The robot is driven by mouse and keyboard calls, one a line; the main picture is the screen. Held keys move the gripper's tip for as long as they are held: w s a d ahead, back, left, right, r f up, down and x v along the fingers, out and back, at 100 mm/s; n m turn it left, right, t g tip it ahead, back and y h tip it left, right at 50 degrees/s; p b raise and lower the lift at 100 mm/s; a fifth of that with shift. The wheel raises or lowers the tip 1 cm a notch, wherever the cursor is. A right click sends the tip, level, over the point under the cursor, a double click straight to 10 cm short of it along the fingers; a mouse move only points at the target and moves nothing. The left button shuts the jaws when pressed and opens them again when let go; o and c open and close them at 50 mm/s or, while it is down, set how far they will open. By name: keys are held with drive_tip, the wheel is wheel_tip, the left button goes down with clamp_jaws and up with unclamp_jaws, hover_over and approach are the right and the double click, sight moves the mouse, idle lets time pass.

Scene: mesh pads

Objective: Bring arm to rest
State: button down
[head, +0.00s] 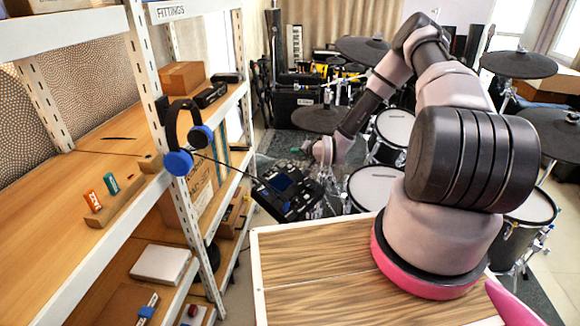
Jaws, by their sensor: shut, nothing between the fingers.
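My arm rises from its round base with a pink ring at the right, bends at a high elbow, and slopes down to the left. My gripper (303,150) is at the far end of the arm, small in the head view, in front of the drum kit and to the right of the shelf. It is shut and holds nothing. Its fingertips are small and hard to make out. It appears apart from the things around it.
Shelving (88,240) stands along the left, with blue-black headphones (178,162) on its post. It holds a wooden block with orange and teal tags (111,184), and boxes. A drum kit (394,126) and cymbals fill the back and right. The wooden top (310,285) beside my base is bare.

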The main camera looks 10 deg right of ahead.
drive_tip(key=shift+r, duration=0.3)
drive_tip(key=shift+d, duration=0.1)
drive_tip(key=s+d+r+n+g+h, duration=0.1)
drive_tip(key=s+d+r, duration=0.15)
drive_tip(key=r, duration=0.85)
drive_tip(key=s+d+r+n+g+h, duration=0.15)
drive_tip(key=s+r, duration=0.25)
drive_tip(key=r, duration=0.7)
drive_tip(key=s+d+r+n+g+h, duration=0.1)
drive_tip(key=s+d+r+h, duration=0.15)
drive_tip(key=r, duration=0.95)
drive_tip(key=s+r, duration=0.5)
drive_tip(key=s, duration=0.5)
drive_tip(key=s+a+r+m+y, duration=0.1)
drive_tip(key=s+r, duration=0.4)
drive_tip(key=s, duration=0.4)
drive_tip(key=s+r+m+y, duration=0.1)
drive_tip(key=s+r, duration=0.4)
drive_tip(key=s, duration=0.5)
drive_tip(key=shift+s+a+g, duration=0.3)
drive_tip(key=shift+g, duration=0.15)
drive_tip(key=shift+s+r, duration=0.1)
drive_tip(key=shift+r, duration=0.05)
